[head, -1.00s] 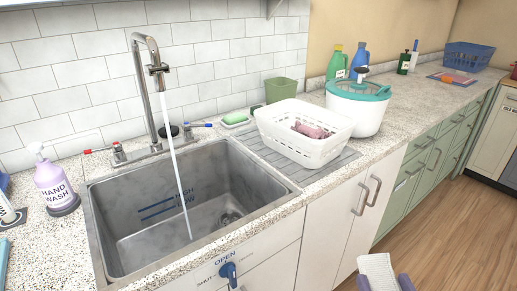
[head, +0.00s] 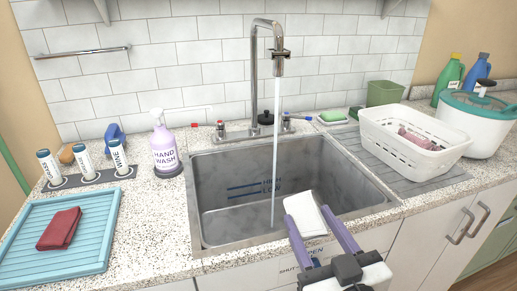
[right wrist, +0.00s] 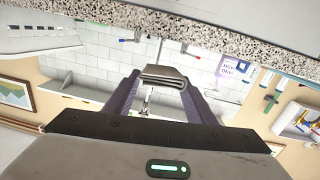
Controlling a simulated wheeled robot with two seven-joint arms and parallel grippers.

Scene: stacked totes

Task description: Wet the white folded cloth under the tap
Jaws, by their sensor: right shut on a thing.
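The tap (head: 265,52) is running, and a thin water stream (head: 276,150) falls into the grey sink (head: 220,190). The cloth and stream appear apart, though depth is hard to judge. My left gripper is not in view.
A white basket (head: 395,150) with a pinkish item stands on the drainboard at right, near a white tub with a teal lid (head: 475,120). A hand wash bottle (head: 163,150) stands left of the sink. A blue tray (head: 95,215) holds a dark red cloth (head: 59,229).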

